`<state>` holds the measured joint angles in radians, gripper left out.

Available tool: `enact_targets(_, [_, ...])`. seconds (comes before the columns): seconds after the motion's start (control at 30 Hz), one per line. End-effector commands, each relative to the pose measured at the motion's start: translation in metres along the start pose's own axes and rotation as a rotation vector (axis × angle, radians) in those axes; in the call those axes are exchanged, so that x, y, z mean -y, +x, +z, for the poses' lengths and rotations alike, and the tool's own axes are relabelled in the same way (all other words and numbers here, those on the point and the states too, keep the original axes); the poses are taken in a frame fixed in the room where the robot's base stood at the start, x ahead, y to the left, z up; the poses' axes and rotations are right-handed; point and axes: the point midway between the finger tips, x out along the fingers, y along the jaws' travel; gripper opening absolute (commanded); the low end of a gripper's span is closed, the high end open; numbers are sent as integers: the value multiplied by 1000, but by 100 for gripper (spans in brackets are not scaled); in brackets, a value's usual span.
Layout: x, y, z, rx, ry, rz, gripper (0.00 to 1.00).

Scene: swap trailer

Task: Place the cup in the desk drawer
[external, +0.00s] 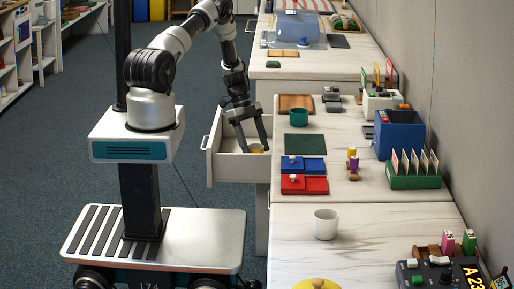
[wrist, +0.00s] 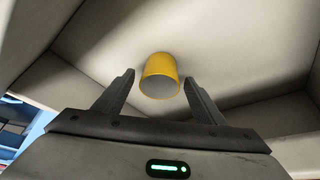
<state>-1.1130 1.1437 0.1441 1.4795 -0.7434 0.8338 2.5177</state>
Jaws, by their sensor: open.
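A yellow cup (wrist: 160,72) is inside the open desk drawer (wrist: 85,45), on its pale floor near a wall. In the external view, a small yellow part of the cup (external: 257,149) shows inside the drawer (external: 243,169), partly hidden by my gripper. My gripper (external: 253,140) reaches down into the drawer from above. In the wrist view, its two fingers (wrist: 160,85) are spread wide with the cup between and beyond their tips. I see a gap on both sides of the cup, and neither finger touches it.
The drawer is pulled out from the desk toward my base, and its walls surround my gripper. On the desk (external: 350,195) stand a green cup (external: 299,117), a white cup (external: 325,224), blue and red boxes (external: 304,165) and a blue bin (external: 399,135).

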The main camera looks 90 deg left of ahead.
Motion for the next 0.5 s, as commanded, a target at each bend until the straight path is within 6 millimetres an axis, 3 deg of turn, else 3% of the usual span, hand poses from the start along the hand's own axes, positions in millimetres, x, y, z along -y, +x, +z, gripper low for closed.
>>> enact_targets(0.3, [0,-71,1,1,-1,-3,64])
enact_targets(0.5, [0,-99,0,0,-1,-2,64])
